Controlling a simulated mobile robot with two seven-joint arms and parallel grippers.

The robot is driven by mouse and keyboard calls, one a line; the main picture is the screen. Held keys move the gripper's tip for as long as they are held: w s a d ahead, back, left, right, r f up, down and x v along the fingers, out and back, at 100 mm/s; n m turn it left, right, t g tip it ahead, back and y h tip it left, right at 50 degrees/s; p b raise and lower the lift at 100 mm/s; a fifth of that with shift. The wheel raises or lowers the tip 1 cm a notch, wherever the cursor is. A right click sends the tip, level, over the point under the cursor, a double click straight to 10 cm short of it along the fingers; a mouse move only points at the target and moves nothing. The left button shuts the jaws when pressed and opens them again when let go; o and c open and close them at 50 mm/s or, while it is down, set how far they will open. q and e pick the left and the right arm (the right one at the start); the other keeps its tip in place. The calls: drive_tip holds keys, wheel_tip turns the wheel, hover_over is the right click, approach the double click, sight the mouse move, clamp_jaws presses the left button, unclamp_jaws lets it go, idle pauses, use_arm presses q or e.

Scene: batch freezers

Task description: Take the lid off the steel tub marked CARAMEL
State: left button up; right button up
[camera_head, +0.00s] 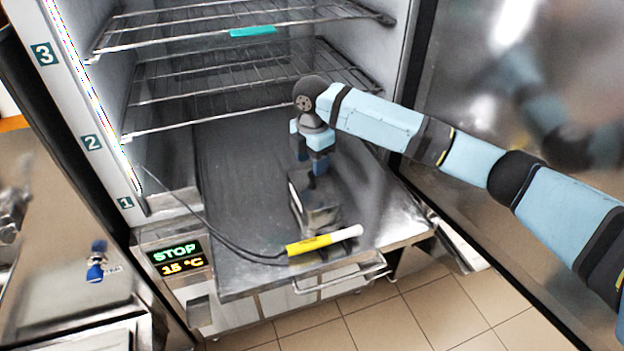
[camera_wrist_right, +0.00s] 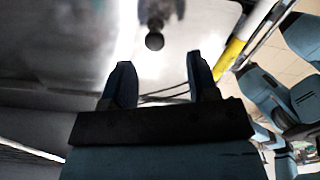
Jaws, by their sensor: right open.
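A small box-shaped steel tub (camera_head: 318,217) stands on the steel floor at the front of the open cabinet. No CARAMEL marking can be read on it, and I cannot make out its lid clearly. My right gripper (camera_head: 319,168) points down at the back of the tub, its fingers close to the top; I cannot tell whether they touch it. In the right wrist view the fingers (camera_wrist_right: 160,78) are spread with nothing between them. A dark round knob-like thing (camera_wrist_right: 154,41) shows beyond the tips. My left gripper is not in view.
A yellow and white probe (camera_head: 325,240) with a dark cable lies in front of the tub. Wire shelves (camera_head: 230,95) are above and behind. The open steel door (camera_head: 480,100) stands at the right. A display (camera_head: 177,256) reads STOP, 15 °C.

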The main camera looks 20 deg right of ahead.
sight(312, 177)
drive_tip(key=f, duration=0.3)
drive_tip(key=f+p, duration=0.1)
drive_tip(key=shift+w+f, duration=0.3)
drive_tip(key=shift+c, duration=0.2)
drive_tip(key=c, duration=1)
drive_tip(key=shift+o, duration=0.2)
drive_tip(key=shift+r, duration=0.15)
